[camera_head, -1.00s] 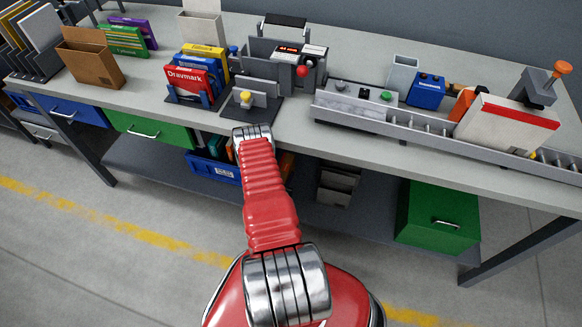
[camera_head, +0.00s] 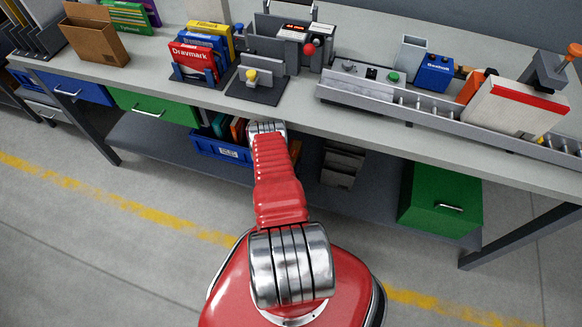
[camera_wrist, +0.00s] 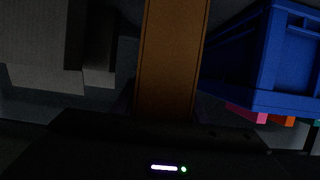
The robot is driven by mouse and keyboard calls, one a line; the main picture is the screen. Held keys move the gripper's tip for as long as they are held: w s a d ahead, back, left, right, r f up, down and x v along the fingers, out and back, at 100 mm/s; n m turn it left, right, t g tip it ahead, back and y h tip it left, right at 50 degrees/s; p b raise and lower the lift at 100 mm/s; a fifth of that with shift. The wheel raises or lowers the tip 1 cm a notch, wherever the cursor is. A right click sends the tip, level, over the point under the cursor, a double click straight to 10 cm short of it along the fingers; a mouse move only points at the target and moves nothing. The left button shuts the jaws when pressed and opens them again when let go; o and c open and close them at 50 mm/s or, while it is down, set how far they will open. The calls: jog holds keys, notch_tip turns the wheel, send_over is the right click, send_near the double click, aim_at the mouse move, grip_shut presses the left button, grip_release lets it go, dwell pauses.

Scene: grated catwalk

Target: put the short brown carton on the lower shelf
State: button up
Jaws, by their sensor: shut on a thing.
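The brown carton (camera_wrist: 172,60) stands out as a tall plain brown face in the middle of the wrist view. My gripper (camera_wrist: 165,125), a dark body at the bottom of that view, is shut on it; the fingertips are too dark to make out. In the head view my red arm reaches under the worktop and hides the gripper. A small brown patch (camera_head: 295,149) shows just right of the arm there, likely the carton. The lower shelf (camera_head: 155,138) is a dark board below the worktop. Whether the carton touches it I cannot tell.
A blue crate (camera_head: 218,149) with folders stands left of my arm on the shelf; it shows close on the right in the wrist view (camera_wrist: 260,60). Grey stacked bins (camera_head: 341,165) stand right of the arm. A green drawer cabinet (camera_head: 440,198) is farther right. The worktop edge overhangs.

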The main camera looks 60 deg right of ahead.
jog(key=shift+f, duration=1.1)
jog(key=shift+f, duration=1.9)
jog(key=o, duration=1.1)
jog(key=shift+a, duration=0.1)
jog(key=v, duration=1.1)
jog(key=shift+s+a+r, duration=0.1)
jog(key=shift+a+r, duration=0.1)
jog(key=shift+a, duration=0.15)
